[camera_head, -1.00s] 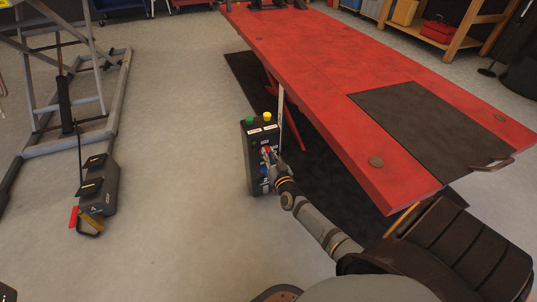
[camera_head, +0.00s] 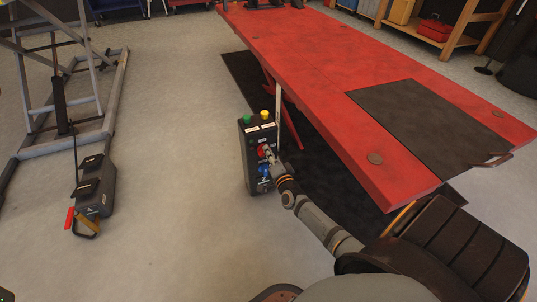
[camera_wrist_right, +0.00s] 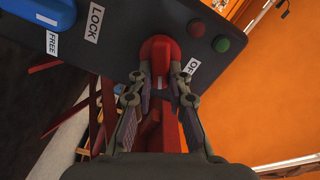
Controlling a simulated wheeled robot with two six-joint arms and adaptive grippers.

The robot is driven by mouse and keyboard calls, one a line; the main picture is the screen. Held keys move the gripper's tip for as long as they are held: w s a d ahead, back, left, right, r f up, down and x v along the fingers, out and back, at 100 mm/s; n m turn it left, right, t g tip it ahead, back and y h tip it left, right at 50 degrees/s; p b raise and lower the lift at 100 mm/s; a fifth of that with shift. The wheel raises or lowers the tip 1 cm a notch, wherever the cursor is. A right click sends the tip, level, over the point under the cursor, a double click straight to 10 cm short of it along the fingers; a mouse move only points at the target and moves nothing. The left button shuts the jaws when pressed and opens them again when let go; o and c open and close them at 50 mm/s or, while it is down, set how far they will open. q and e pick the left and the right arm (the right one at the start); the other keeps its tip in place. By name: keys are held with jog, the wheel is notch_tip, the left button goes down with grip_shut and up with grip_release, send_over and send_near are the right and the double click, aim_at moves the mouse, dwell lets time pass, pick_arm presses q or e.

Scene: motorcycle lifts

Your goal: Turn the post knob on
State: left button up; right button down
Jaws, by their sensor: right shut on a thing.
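A dark control post (camera_head: 251,176) stands on the floor beside the red lift table. Its red knob (camera_head: 261,149) is on the front, above a blue knob (camera_head: 265,171). My right gripper (camera_head: 267,155) is at the red knob. In the right wrist view the red knob (camera_wrist_right: 160,47) sits between the two fingertips of my right gripper (camera_wrist_right: 160,72), which is shut on it. A partly hidden label starting with "O" is beside the knob, and a "LOCK" label is on its other side. My left gripper is not in view.
The red lift table (camera_head: 330,85) lies close to the right of the post, over a dark mat. A grey lift frame (camera_head: 65,145) with a pedal unit (camera_head: 95,190) stands at left. The floor between is clear.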

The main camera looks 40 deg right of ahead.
jog(key=m, duration=0.2)
jog(key=m+b, duration=0.1)
jog(key=m, duration=0.1)
jog(key=shift+f+m, duration=0.35)
jog(key=shift+m, duration=0.05)
dwell(0.4)
jog(key=c, duration=1.3)
grip_release()
jog(key=shift+m, duration=0.3)
jog(key=v, duration=1.2)
jog(key=shift+s+d, duration=0.1)
